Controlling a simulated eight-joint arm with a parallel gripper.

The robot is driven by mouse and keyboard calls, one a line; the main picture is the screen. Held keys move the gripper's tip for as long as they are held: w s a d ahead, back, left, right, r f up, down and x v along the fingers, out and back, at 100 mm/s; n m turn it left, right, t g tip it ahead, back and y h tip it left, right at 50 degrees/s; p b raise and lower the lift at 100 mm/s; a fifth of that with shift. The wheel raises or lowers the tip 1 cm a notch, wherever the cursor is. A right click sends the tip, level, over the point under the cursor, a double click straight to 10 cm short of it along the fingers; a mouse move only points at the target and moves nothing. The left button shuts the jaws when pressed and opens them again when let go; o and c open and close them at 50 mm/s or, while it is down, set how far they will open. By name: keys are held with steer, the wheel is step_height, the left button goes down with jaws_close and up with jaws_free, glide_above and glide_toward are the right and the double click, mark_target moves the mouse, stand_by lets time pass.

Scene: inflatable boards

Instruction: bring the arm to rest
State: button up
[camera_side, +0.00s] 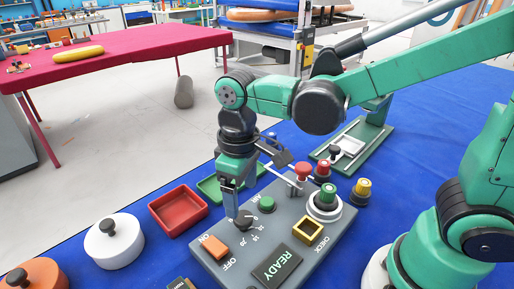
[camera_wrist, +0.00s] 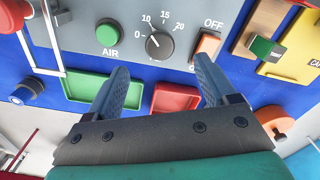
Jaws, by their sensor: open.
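My gripper (camera_wrist: 160,95) is open and empty in the wrist view, with its two blue-grey fingers spread apart. In the side view my gripper (camera_side: 233,205) points down over the left part of a grey control panel (camera_side: 215,266), close to the dial (camera_side: 243,220). Whether it touches the dial cannot be told from the side view. In the wrist view the dial (camera_wrist: 159,45) shows beyond the fingertips, with nothing between the fingers on it. The green AIR button (camera_wrist: 108,34) and the orange switch (camera_wrist: 207,46) by OFF lie on either side of the dial.
A red tray (camera_side: 178,210), a green tray (camera_side: 208,188) and a white lidded pot (camera_side: 114,241) stand left of the panel. Red, green and yellow knobs (camera_side: 362,187) stand at its right. A green-based fixture (camera_side: 352,143) is behind. Blue cloth (camera_side: 400,105) is bare at the back right.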

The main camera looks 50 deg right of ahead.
steer(key=s+d+r+m+t, duration=0.1)
steer(key=d+r+m+t, duration=0.2)
steer(key=d+t, duration=0.4)
steer(key=d+m, duration=0.1)
steer(key=d, duration=0.1)
steer(key=shift+s+d+r+m, duration=0.15)
steer(key=shift+d+r+m, duration=0.15)
steer(key=shift+d, duration=0.1)
steer(key=shift+c, duration=0.2)
